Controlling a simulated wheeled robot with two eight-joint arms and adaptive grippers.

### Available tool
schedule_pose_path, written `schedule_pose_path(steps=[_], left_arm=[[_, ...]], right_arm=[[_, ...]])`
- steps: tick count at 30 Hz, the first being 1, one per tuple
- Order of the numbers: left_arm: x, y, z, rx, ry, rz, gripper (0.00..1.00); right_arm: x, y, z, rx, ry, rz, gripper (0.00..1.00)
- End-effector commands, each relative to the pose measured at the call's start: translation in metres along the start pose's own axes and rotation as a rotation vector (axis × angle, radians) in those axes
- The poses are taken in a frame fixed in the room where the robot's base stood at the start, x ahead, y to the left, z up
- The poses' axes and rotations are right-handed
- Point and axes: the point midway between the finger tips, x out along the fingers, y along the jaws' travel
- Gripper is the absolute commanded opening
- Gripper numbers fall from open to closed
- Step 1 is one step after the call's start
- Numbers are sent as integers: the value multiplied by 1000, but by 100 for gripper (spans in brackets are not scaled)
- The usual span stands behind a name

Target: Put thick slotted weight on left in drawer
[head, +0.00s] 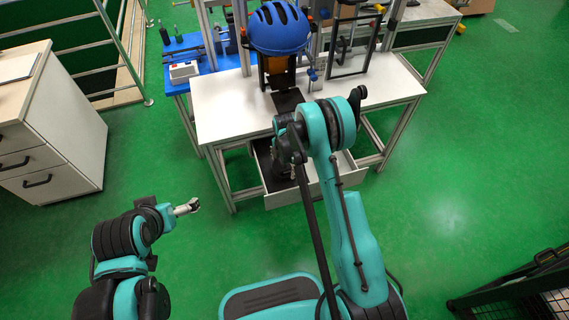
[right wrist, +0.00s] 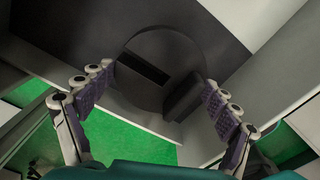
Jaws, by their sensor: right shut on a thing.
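A dark round slotted weight (right wrist: 150,62) lies between the two fingers of my right gripper (right wrist: 160,93) in the right wrist view. The fingers are at its two sides, shut on it. In the head view my right arm reaches over the open white drawer (head: 331,185) under the table, and the arm hides most of the gripper and the weight. The drawer's dark lining shows beside the weight in the right wrist view. My left gripper (head: 187,208) is low on the left over the floor, away from the table; its fingers are too small to read.
A white table (head: 225,112) stands above the drawer, bearing a blue helmet (head: 279,28) on a stand and a metal frame. A blue side table (head: 182,84) stands at the left. A drawer cabinet (head: 65,130) is at the far left.

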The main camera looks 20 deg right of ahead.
Motion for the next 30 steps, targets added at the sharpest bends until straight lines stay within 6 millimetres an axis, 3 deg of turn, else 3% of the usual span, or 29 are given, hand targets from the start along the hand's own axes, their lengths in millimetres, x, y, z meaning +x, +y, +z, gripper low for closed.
schedule_pose_path(steps=[7, 19, 20, 21, 30], left_arm=[[11, 0, 8, 0, 0, 0, 100], [11, 0, 8, 0, 0, 0, 100], [11, 0, 8, 0, 0, 0, 100], [11, 0, 8, 0, 0, 0, 100], [11, 0, 8, 0, 0, 0, 100]], right_arm=[[29, 0, 0, 1, 0, 0, 29], [32, 0, 0, 1, 0, 0, 29], [34, 0, 0, 1, 0, 0, 91], [34, 0, 0, 1, 0, 0, 100], [33, 0, 0, 1, 0, 0, 100]])
